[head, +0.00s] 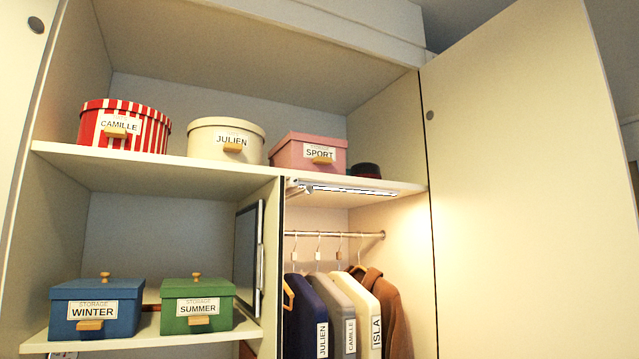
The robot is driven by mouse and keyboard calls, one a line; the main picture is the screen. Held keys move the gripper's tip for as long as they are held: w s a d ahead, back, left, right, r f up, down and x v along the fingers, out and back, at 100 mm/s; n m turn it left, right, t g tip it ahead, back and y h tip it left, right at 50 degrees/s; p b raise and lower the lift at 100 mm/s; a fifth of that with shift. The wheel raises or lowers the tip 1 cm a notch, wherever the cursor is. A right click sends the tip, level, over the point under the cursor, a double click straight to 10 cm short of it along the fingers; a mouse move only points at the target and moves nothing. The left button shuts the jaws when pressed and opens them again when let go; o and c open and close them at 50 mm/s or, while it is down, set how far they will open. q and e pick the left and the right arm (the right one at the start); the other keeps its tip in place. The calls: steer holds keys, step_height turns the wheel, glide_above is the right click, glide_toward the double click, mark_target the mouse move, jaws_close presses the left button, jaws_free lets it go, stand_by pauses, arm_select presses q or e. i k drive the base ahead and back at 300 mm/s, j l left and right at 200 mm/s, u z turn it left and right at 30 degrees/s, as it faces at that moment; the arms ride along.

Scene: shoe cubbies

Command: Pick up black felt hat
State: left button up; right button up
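The black felt hat (365,170) appears as a small dark shape with a reddish-brown patch, on the upper shelf at its right end. It is right beside the pink SPORT box (309,151), whose right side borders it. The shelf's front edge and the box may hide part of it; I cannot tell whether they touch. Neither of my grippers is in view.
The upper shelf (150,171) also holds a red-striped CAMILLE box (124,126) and a cream JULIEN box (225,142). A lit lamp bar (345,188) runs under the shelf's right part. Garments hang below it. An open door (530,180) stands at right.

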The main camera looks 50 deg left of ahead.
mark_target(370, 170)
steer(key=l+u, duration=0.15)
steer(key=u, duration=0.35)
steer(key=i+l+u, duration=0.1)
steer(key=u, duration=0.4)
steer(key=l+u, duration=0.25)
steer(key=u, duration=0.2)
